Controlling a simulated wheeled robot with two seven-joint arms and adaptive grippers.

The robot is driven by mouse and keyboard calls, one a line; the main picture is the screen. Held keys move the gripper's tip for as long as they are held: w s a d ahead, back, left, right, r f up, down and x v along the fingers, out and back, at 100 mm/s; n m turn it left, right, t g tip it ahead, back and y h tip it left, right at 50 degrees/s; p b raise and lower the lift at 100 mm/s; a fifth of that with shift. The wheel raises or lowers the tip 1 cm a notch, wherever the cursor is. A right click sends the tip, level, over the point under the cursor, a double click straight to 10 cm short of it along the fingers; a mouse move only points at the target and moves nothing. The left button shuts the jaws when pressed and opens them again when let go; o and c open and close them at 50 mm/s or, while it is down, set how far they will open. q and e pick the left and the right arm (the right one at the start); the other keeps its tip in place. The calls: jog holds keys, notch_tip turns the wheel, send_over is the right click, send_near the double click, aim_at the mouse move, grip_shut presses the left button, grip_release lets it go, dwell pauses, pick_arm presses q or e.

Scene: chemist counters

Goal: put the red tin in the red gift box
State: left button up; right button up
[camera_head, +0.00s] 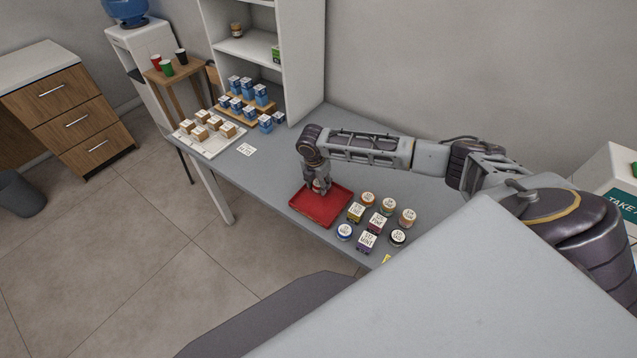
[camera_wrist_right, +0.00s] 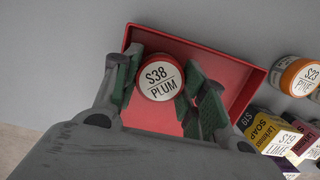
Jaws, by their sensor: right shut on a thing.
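The red tin (camera_wrist_right: 160,82), with a white lid reading "S38 PLUM", is between the fingers of my right gripper (camera_wrist_right: 162,90) in the right wrist view. My right gripper (camera_head: 318,188) is shut on it and points down over the back part of the red gift box (camera_head: 322,213). The box is a shallow open red tray; it also shows in the right wrist view (camera_wrist_right: 216,52). The tin lies within the box outline there. I cannot tell whether it touches the box floor. My left gripper is not in view.
Several small jars and soap boxes stand close to the right of the box, such as an orange-rimmed jar (camera_head: 368,199) and a yellow soap box (camera_head: 355,212). A white tray (camera_head: 207,150) of small boxes and a shelf unit (camera_head: 300,60) are at the left.

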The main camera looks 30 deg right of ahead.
aim_at(315, 186)
jog(key=shift+f, duration=0.1)
jog(key=o, duration=0.7)
jog(key=shift+o, duration=0.2)
notch_tip(315, 186, up, 12)
jog(key=a, duration=0.1)
jog(key=shift+s+a, duration=0.35)
jog(key=shift+a, duration=0.05)
dwell(0.5)
